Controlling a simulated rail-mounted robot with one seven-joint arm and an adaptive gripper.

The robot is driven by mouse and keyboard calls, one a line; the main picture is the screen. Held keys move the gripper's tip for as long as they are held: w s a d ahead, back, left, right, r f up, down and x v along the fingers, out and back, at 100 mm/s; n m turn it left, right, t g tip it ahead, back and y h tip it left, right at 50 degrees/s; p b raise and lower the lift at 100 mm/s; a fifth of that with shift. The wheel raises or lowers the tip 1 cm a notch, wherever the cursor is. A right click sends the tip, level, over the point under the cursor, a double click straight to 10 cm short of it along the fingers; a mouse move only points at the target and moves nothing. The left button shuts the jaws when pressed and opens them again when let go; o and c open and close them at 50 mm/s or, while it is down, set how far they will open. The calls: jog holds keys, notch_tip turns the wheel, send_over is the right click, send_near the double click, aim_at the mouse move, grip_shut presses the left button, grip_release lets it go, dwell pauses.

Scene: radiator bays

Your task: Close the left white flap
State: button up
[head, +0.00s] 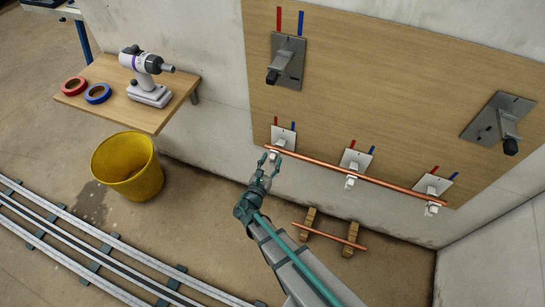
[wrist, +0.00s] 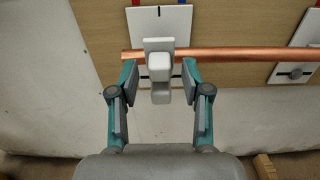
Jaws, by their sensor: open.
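The left white flap (head: 277,142) is on the leftmost of three white plates along the lower board. In the wrist view the flap (wrist: 159,66) is a pale block in front of the left end of a copper pipe (wrist: 240,54), standing out toward the camera. I cannot tell how far it is from shut. My gripper (head: 269,161) is open just below the left plate. In the wrist view its teal and grey fingers (wrist: 160,76) are on both sides of the flap, with gaps, and hold nothing.
The copper pipe (head: 325,165) runs right across the other white plates (head: 355,161). Grey plates (head: 288,58) are mounted above. Wooden blocks (head: 306,223) with a shorter pipe lie on the floor. A yellow bucket (head: 128,168) and a drill shelf (head: 138,112) are at left.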

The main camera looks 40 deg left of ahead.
jog(key=shift+x, duration=0.85)
jog(key=shift+c, duration=0.2)
grip_shut()
